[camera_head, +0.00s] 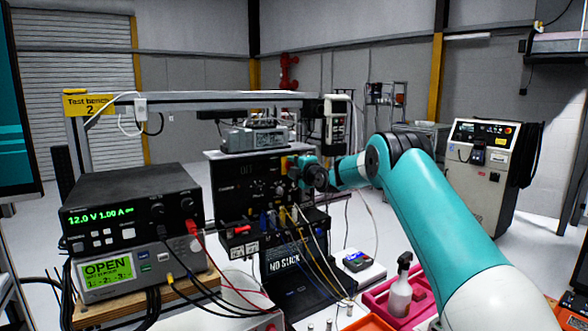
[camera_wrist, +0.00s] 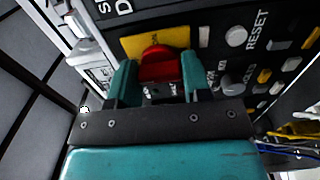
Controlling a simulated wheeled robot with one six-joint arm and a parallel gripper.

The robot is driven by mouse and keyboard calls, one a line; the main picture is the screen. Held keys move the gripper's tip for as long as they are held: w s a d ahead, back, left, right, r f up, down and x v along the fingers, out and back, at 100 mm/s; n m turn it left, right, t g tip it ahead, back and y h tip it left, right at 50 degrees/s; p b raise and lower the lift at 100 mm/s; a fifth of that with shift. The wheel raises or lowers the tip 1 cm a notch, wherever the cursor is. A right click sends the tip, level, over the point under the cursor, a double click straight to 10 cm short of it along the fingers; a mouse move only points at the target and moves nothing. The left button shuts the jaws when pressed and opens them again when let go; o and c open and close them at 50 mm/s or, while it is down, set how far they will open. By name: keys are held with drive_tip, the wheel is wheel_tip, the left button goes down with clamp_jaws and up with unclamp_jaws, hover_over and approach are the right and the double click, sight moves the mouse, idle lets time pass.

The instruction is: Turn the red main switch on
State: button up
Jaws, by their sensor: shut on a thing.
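The red main switch (camera_wrist: 163,64) is a red rotary knob on a yellow plate (camera_wrist: 146,42) on the black panel. In the wrist view it sits between the two teal fingers of my gripper (camera_wrist: 160,80), which are shut on it. In the head view my gripper (camera_head: 300,170) reaches the right side of the black panel box (camera_head: 240,192). Which position the switch points to cannot be read.
A grey reset knob (camera_wrist: 236,36) and other small knobs sit right of the switch. Cables (camera_head: 290,222) hang from the panel's lower part. A power supply (camera_head: 130,212) stands left. A spray bottle (camera_head: 401,290) stands in a pink tray (camera_head: 436,286) below my arm.

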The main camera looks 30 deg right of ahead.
drive_tip(key=shift+f+b, duration=0.15)
drive_tip(key=shift+b, duration=0.15)
drive_tip(key=b, duration=0.1)
drive_tip(key=m+b, duration=0.1)
drive_tip(key=b, duration=0.1)
drive_tip(key=shift+f+m, duration=0.25)
drive_tip(key=shift+m, duration=0.05)
drive_tip(key=m+b, duration=0.1)
drive_tip(key=b, duration=0.2)
drive_tip(key=shift+m, duration=0.4)
drive_tip(key=m+b, duration=0.3)
drive_tip(key=shift+r+m+b, duration=0.1)
drive_tip(key=shift+m+b, duration=0.2)
drive_tip(key=shift+b, duration=0.1)
drive_tip(key=m+b, duration=0.2)
drive_tip(key=m, duration=0.3)
drive_tip(key=shift+r, duration=0.2)
drive_tip(key=m+b, duration=0.1)
drive_tip(key=m, duration=0.4)
drive_tip(key=shift+r+m, duration=0.1)
drive_tip(key=shift+m, duration=0.4)
